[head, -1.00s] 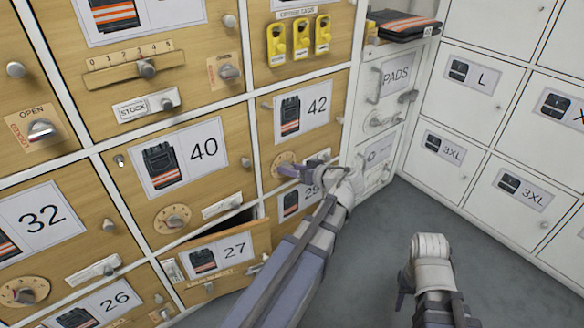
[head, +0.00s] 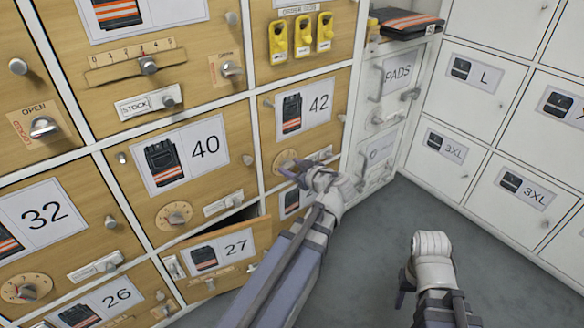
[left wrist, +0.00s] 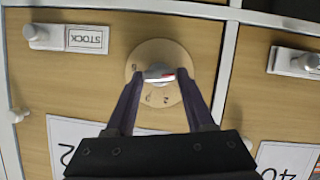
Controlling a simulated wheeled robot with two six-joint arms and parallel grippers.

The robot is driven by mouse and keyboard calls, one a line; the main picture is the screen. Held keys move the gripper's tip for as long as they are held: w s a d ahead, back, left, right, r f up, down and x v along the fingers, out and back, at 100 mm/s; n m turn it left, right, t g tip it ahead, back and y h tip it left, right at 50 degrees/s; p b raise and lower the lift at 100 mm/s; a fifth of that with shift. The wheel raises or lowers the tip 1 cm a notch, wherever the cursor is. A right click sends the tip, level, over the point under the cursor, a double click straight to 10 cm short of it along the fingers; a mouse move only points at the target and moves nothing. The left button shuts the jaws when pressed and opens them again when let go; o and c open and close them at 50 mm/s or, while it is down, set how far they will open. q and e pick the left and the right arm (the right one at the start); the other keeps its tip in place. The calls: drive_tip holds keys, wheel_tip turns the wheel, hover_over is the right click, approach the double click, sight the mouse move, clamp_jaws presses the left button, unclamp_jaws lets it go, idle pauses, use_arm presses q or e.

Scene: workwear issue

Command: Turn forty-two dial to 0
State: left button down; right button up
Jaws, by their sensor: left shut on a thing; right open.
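The forty-two dial (head: 284,160) is a round tan disc on the wooden door labelled 42 (head: 318,102), below the vest picture. In the left wrist view the dial (left wrist: 172,57) shows with small marks around its edge and a grey knob (left wrist: 159,72) with a red mark at its centre. My left gripper (head: 288,168) is at the dial, its two dark fingers (left wrist: 160,84) shut on the knob from both sides. The fingers and arm hide part of the dial in the head view. My right gripper (head: 403,290) is low in front of the floor, away from the cabinets, open and empty.
Drawer 27 (head: 234,250) stands partly open below my left arm. The dial of door 40 (head: 174,214) is to the left. A STOCK slider (left wrist: 85,39) is beside the forty-two dial in the left wrist view. Grey floor (head: 385,250) is clear at right.

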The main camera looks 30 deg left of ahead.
use_arm(q)
drive_tip(key=shift+c, duration=1.3)
unclamp_jaws()
drive_tip(key=p+v, duration=0.3)
drive_tip(key=v, duration=0.4)
drive_tip(key=shift+s+d+r, duration=0.15)
drive_tip(key=shift+s+d, duration=0.05)
drive_tip(key=shift+d, duration=0.15)
